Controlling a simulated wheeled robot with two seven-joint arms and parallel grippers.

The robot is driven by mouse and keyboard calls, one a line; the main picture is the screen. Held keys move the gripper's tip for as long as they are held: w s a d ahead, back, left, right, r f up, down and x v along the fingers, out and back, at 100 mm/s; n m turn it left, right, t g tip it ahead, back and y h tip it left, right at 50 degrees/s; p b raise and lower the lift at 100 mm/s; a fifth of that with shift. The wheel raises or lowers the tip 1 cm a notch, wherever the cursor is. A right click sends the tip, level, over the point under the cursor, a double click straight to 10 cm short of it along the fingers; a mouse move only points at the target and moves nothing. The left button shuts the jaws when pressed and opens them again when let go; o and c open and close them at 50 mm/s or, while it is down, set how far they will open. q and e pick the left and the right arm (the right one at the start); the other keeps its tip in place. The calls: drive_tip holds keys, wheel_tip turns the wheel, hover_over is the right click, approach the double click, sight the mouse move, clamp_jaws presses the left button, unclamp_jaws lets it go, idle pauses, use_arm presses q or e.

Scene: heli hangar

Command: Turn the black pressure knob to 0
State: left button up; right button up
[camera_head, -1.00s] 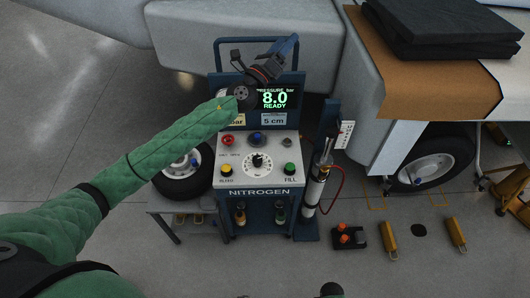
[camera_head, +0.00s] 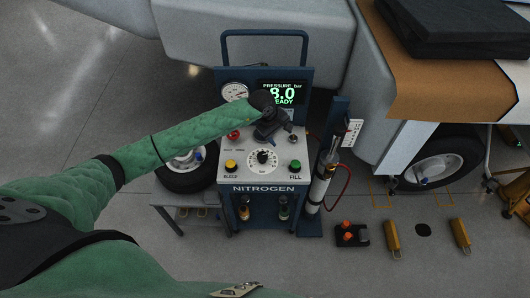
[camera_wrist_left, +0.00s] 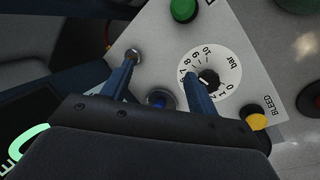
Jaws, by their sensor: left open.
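The black pressure knob (camera_head: 262,157) sits on a white numbered dial (camera_head: 252,165) in the middle of the sloping nitrogen panel. The knob also shows in the left wrist view (camera_wrist_left: 208,79), with numbers around it; I cannot tell exactly where its pointer stands. My left gripper (camera_head: 269,136) is over the panel, just beyond the knob. In the wrist view its fingers (camera_wrist_left: 160,72) are apart and empty, with one finger overlapping the dial's edge beside the knob. The display (camera_head: 284,92) reads 8.0, partly covered by my arm. My right gripper is not seen.
A yellow bleed button (camera_head: 231,164) and a green fill button (camera_head: 295,166) flank the dial. A red button (camera_head: 234,135) is at the panel's upper left. A round gauge (camera_head: 234,91) is beside the display.

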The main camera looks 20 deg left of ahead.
sight(262, 155)
use_arm(q)
drive_tip(key=s+a+m+y, duration=0.1)
drive_tip(key=s+a+m+g+y, duration=0.1)
drive_tip(key=a, duration=0.1)
drive_tip(key=s+a+f+m+g+y, duration=0.1)
drive_tip(key=a, duration=0.1)
drive_tip(key=shift+s+f, duration=0.1)
drive_tip(key=shift+s, duration=0.05)
drive_tip(key=shift+s+a+m, duration=0.3)
drive_tip(key=shift+a+m, duration=0.05)
drive_tip(key=shift+m, duration=0.45)
drive_tip(key=shift+f+p, duration=0.3)
drive_tip(key=shift+f, duration=0.05)
wheel_tip(262, 155, down, 6)
drive_tip(key=p, duration=0.3)
drive_tip(key=shift+r, duration=0.25)
drive_tip(key=shift+f+p, duration=0.3)
drive_tip(key=shift+f, duration=0.5)
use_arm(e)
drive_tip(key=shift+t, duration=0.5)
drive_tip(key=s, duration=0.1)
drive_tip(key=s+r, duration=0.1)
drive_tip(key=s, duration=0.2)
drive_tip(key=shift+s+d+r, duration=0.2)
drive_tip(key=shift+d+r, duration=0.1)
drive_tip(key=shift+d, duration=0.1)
use_arm(q)
drive_tip(key=shift+c, duration=0.2)
